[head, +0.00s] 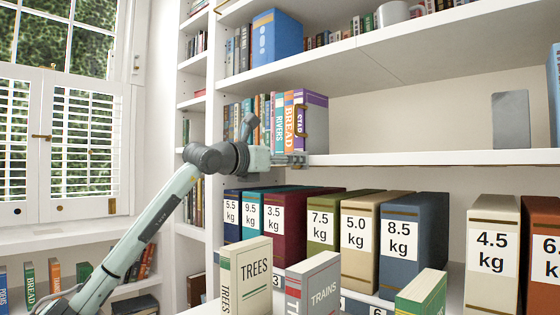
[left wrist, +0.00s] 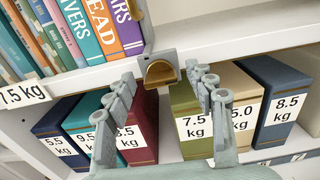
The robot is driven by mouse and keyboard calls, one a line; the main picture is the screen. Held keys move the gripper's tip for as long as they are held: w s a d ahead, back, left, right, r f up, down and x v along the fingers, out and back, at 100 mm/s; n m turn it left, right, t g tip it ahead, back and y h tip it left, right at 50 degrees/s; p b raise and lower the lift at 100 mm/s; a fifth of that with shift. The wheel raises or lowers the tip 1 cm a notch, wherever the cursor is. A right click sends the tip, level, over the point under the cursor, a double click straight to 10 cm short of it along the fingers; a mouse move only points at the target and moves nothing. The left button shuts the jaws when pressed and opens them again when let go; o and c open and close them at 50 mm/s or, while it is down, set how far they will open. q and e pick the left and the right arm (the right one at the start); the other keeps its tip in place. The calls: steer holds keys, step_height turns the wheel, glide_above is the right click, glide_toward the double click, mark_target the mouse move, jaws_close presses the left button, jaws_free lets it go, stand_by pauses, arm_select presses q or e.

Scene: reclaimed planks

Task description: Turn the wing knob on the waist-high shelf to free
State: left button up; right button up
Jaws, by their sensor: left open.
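The wing knob (left wrist: 159,72) is a brass half-round piece on a grey plate (left wrist: 160,56) at the front edge of the waist-high shelf (head: 430,158). My left gripper (head: 297,160) is at that shelf edge, below the upright books. In the left wrist view its open fingers (left wrist: 160,77) point at the knob, one on each side. The knob lies between the fingertips in the picture; I cannot tell if they touch it. In the head view the gripper mostly hides the knob. No marking for free is readable. My right gripper is out of view.
Upright books (head: 287,122) stand on the shelf above, with a brass-coloured handle shape (head: 299,120) beside them. Weight-labelled binders (head: 357,235) fill the shelf below. A grey upright block (head: 511,120) stands farther right; the shelf between is bare. Books TREES (head: 254,272) and TRAINS (head: 317,285) stand in front.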

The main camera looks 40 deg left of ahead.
arm_select(q)
steer(key=s, duration=1.1)
steer(key=shift+s+a, duration=0.4)
steer(key=shift+a, duration=0.05)
